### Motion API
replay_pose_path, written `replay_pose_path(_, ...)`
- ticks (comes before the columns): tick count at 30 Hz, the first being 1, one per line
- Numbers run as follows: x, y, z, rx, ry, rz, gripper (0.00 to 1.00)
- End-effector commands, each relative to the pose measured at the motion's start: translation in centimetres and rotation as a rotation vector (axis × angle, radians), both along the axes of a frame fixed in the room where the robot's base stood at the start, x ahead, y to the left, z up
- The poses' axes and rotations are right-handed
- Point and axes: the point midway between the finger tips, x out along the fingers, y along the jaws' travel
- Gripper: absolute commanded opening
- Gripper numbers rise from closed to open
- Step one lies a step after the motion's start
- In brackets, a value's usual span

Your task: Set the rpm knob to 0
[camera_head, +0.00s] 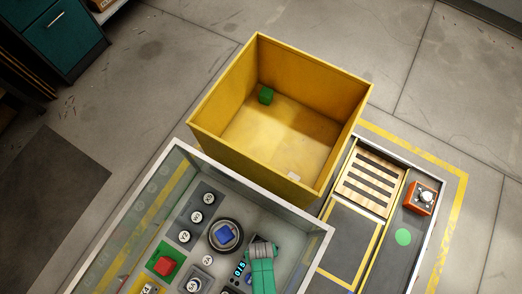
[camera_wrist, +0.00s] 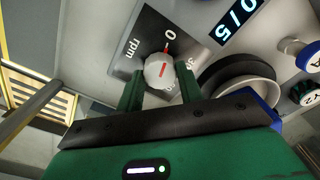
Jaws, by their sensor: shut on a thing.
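The rpm knob (camera_wrist: 158,74) is a light grey dial on a dark plate (camera_wrist: 150,37) lettered "rpm", with a "0" beside a red tick. The red line on the knob points up in the wrist view, about toward that tick and the 0. My gripper (camera_wrist: 160,84) is shut on the knob, with one green finger on each side of it. In the head view my gripper (camera_head: 262,262) is over the panel and hides the knob.
A blue display (camera_wrist: 238,22) reads "0/5". A dark round dial with a blue button (camera_head: 225,235) lies left of my gripper. Several numbered buttons, a red button (camera_head: 166,265) and glass-like side walls surround it.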

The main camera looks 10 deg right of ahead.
Motion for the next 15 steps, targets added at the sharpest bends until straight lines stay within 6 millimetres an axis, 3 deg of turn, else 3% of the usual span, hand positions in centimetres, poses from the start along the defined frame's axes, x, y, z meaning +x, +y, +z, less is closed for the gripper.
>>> replay_pose_path(10,-0.03,0.0,-0.03,0.0,0.0,0.004,0.14)
replay_pose_path(11,-0.02,0.01,-0.03,0.0,0.0,0.004,0.42)
replay_pose_path(13,-0.03,0.0,-0.03,0.0,0.0,0.003,0.56)
replay_pose_path(15,-0.02,0.01,-0.02,0.0,0.0,0.003,0.58)
